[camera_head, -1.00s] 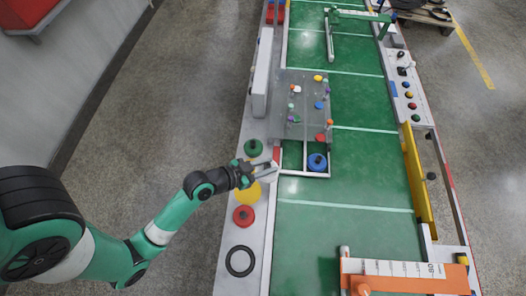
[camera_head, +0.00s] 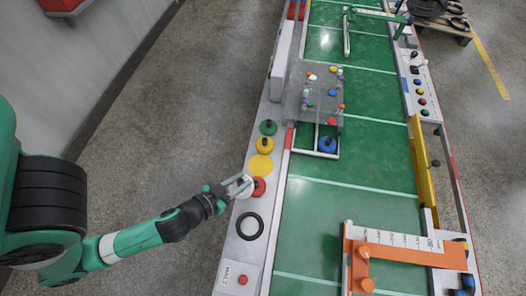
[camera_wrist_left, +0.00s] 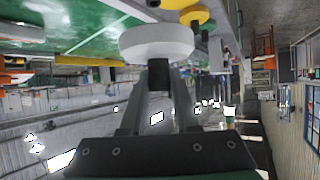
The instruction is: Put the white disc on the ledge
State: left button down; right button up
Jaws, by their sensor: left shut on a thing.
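My left gripper (camera_head: 240,185) is shut on the white disc. In the left wrist view the white disc (camera_wrist_left: 157,42) shows large, with its dark stem between my fingers (camera_wrist_left: 157,78). In the head view the disc is small and hard to separate from the pale fingers, just left of a red disc (camera_head: 259,187). The pale grey ledge-like strip (camera_head: 230,250) runs along the left side of the green table, and my gripper is over its left edge. I cannot tell the height between the disc and the strip. My right gripper is not in view.
On the strip are a green disc (camera_head: 268,127), a yellow disc with a knob (camera_head: 264,145), a flat yellow circle (camera_head: 261,167) and a black ring (camera_head: 250,226). A blue disc (camera_head: 327,145) sits in a white frame. An orange bracket (camera_head: 400,249) stands at the near right.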

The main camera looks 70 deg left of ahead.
pick_arm(q)
jog(key=shift+w+a+r, duration=0.1)
jog(key=shift+w+r, duration=0.05)
jog(key=shift+w, duration=0.1)
jog(key=shift+w+a+f, duration=0.25)
jog(key=shift+w, duration=0.05)
jog(key=w+a+f+b, duration=0.3)
jog(key=w+a+f, duration=0.5)
jog(key=shift+w+a+f, duration=0.3)
jog(key=shift+w+f, duration=0.05)
jog(key=shift+w+a+f, duration=0.1)
jog(key=shift+w, duration=0.1)
jog(key=shift+w+a+f+b, duration=0.1)
jog(key=shift+f+b, duration=0.5)
jog(key=shift+f, duration=0.35)
jog(key=shift+w+a+f+b, duration=0.1)
jog(key=shift+f+b, duration=0.45)
jog(key=shift+f, duration=0.4)
jog(key=shift+f, duration=0.1)
jog(key=c, duration=0.7)
grip_release()
jog(key=shift+o, duration=0.2)
